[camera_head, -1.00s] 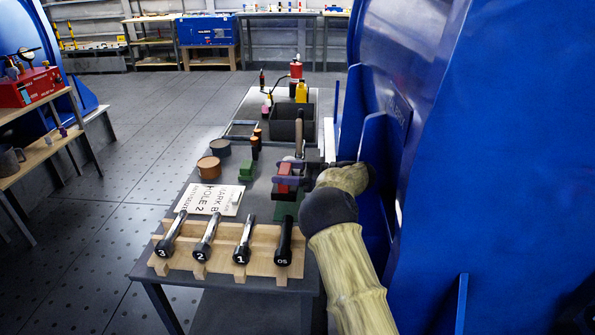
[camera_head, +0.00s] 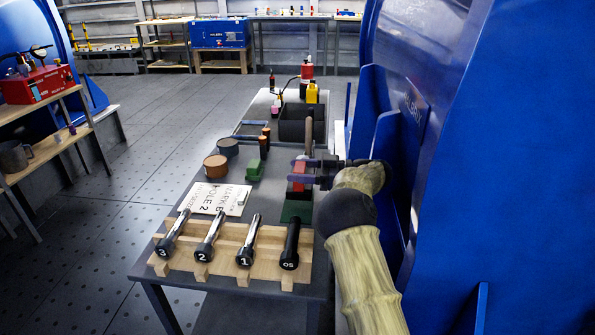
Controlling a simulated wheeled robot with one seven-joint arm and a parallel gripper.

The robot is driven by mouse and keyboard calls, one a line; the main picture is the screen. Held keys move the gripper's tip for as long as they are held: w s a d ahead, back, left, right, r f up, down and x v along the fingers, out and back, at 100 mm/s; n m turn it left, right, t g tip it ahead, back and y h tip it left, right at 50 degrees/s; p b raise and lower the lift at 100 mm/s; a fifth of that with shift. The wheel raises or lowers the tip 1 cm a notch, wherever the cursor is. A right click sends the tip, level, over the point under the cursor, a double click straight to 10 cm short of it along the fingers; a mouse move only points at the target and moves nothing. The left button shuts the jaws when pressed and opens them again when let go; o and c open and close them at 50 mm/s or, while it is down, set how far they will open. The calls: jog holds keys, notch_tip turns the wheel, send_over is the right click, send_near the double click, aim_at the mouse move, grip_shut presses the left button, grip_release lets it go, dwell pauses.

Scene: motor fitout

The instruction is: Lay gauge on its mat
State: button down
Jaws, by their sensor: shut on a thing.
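A dark green mat (camera_head: 297,211) lies on the table just in front of the gripper, nearer the camera. The red block appears beyond the mat's far edge. I cannot tell how high it is above the table.
A wooden rack (camera_head: 215,268) with several black-ended tools stands at the table's near end. A white sign (camera_head: 212,199), a green block (camera_head: 254,170), a brown round tin (camera_head: 216,166) and a dark bin (camera_head: 290,128) are on the table. Blue machinery (camera_head: 480,130) closes the right side.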

aim_at(297, 189)
jog(key=shift+s+a+f+b, duration=0.1)
jog(key=shift+a+f+b, duration=0.35)
jog(key=shift+f+b, duration=0.3)
notch_tip(297, 189, down, 3)
jog(key=b, duration=0.3)
jog(key=shift+f, duration=0.15)
jog(key=shift+a+f+b, duration=0.2)
jog(key=shift+a+b, duration=0.1)
jog(key=shift+d, duration=0.55)
jog(key=shift+a, duration=0.25)
jog(key=shift+f, duration=0.45)
